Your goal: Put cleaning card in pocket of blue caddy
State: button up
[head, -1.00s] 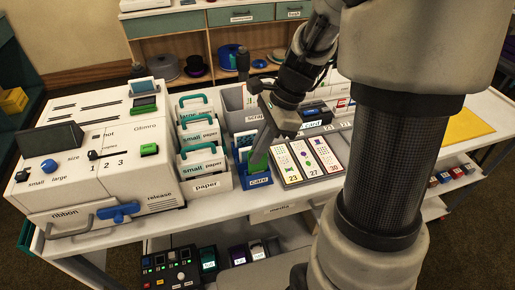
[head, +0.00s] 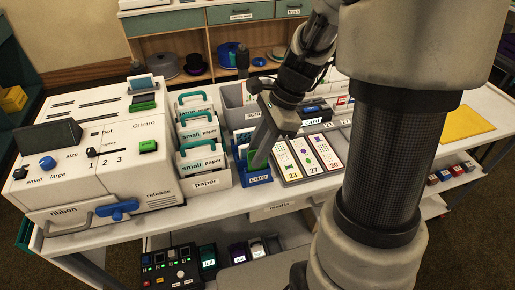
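The blue caddy (head: 260,179), with a white label on its front, stands on the white counter beside the white paper trays. A green card (head: 254,156), which I take to be the cleaning card, is upright at the caddy, its lower part hidden behind the caddy's front wall. My gripper (head: 259,160) points down over the caddy, with its fingertips at the card. It looks shut on the card, though the near finger covers much of it. I cannot tell whether the card touches the pocket floor.
A tray of numbered cards (head: 290,177) sits close on the right of the caddy. Paper trays (head: 207,181) with teal handles stand close on the left, beside a white printer (head: 160,174). A grey bin (head: 236,118) is behind. A yellow sheet (head: 465,124) lies at the right.

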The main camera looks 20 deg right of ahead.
jog(key=shift+r, duration=0.15)
jog(key=p+v, duration=0.3)
jog(key=v, duration=1.4)
jog(key=shift+d+r, duration=0.1)
jog(key=s+a+r+n+t+h+p, duration=0.4)
jog(key=s+a+r+n+p, duration=0.3)
jog(key=n, duration=1.1)
jog(key=s+r+t+p, duration=0.1)
jog(key=s+r+p, duration=0.2)
jog(key=s+r, duration=0.1)
jog(key=shift+s+r+t+h, duration=0.25)
jog(key=shift+s+t+h, duration=0.05)
jog(key=shift+s, duration=0.05)
